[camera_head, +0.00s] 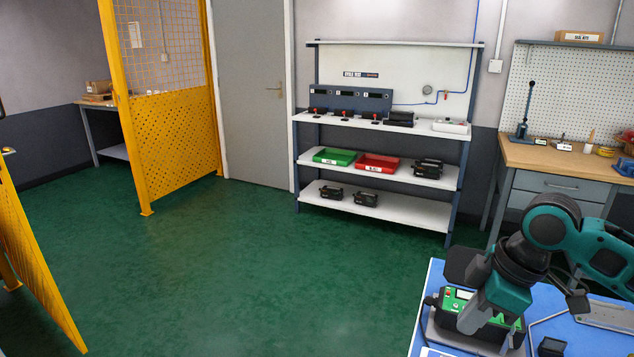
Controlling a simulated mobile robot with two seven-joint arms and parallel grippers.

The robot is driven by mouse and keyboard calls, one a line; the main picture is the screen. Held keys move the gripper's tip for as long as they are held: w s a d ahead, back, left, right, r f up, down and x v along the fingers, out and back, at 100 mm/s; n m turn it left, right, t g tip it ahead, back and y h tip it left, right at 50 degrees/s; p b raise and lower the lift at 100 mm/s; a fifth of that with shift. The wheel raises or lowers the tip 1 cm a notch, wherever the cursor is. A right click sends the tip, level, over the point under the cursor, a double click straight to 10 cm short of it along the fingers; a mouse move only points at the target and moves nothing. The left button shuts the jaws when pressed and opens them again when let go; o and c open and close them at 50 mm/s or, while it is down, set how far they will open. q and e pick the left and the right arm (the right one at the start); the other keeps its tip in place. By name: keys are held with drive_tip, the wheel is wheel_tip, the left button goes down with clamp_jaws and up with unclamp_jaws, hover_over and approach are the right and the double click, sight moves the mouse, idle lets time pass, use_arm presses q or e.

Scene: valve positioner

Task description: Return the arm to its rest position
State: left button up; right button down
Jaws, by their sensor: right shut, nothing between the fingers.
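My right arm comes in from the right edge, teal and black, bent over the blue-topped bench (424,318) at the lower right. My right gripper (474,318) hangs low at the end of this arm, shut and empty, in front of a dark device with a green top (459,294). The wrist hides part of that device. The fingertips do not show clearly, and I cannot tell whether they touch the device. My left gripper is not in view.
A grey plate (606,315) and a small black block (551,346) lie on the bench. A white shelf rack (385,213) stands behind, holding green (335,156) and red (377,163) trays. A wooden workbench (560,163) is at right. Yellow mesh fencing (178,150) stands left. The green floor is clear.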

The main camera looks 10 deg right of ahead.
drive_tip(key=s+a+f+m+t, duration=0.1)
drive_tip(key=s+a+f+m, duration=0.1)
drive_tip(key=s+a+f, duration=0.85)
drive_tip(key=s+d+f+m+h, duration=0.2)
drive_tip(key=s+d+f+m, duration=0.15)
drive_tip(key=s+m, duration=0.5)
drive_tip(key=w+a+f+n+t+y, duration=0.1)
drive_tip(key=w+a+f+t, duration=0.2)
drive_tip(key=w+f+t, duration=0.4)
wheel_tip(320, 180, down, 2)
drive_tip(key=shift+w+a+f+t, duration=0.25)
drive_tip(key=shift+t, duration=0.15)
